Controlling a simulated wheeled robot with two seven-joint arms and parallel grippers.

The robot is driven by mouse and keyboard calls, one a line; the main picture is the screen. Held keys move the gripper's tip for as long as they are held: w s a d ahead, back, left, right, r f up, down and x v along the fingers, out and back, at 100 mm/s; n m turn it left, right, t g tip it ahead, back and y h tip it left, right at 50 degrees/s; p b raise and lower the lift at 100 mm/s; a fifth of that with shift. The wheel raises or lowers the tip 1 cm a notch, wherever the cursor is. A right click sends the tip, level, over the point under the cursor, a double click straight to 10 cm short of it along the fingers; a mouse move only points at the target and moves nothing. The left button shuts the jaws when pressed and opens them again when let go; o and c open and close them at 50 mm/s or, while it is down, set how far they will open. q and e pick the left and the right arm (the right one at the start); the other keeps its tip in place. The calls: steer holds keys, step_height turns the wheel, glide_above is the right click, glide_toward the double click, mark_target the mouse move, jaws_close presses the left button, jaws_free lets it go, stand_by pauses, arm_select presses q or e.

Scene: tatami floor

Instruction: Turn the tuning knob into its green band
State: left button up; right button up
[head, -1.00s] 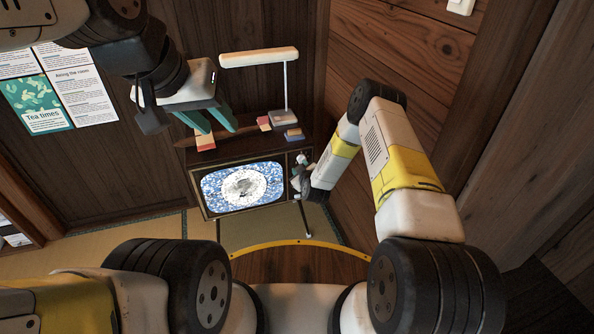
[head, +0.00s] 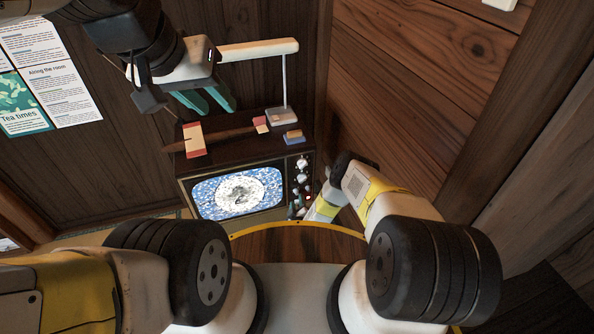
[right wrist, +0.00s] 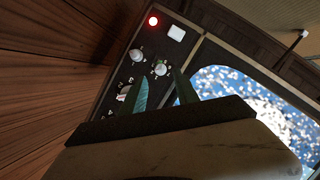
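The television (head: 182,187) stands against the wall with a column of pale knobs on its right-hand panel. In the right wrist view the panel shows a knob with a green mark beside it (right wrist: 160,69); its tip lies just beyond my right gripper (right wrist: 160,84). Contact is not visible. Which knob is the tuning knob, and where it points, I cannot tell. My right gripper's green fingers are apart; in the head view the gripper (head: 297,208) is at the panel's lower end. My left gripper (head: 218,110) is open and empty above the television's left part.
A lamp (head: 284,116), a small blue-and-tan block (head: 293,136) and a red-and-cream block (head: 194,140) sit on the television top. A wooden wall (head: 400,110) stands close on the right.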

mark_target(297, 194)
steer(key=x, duration=0.5)
jaws_close()
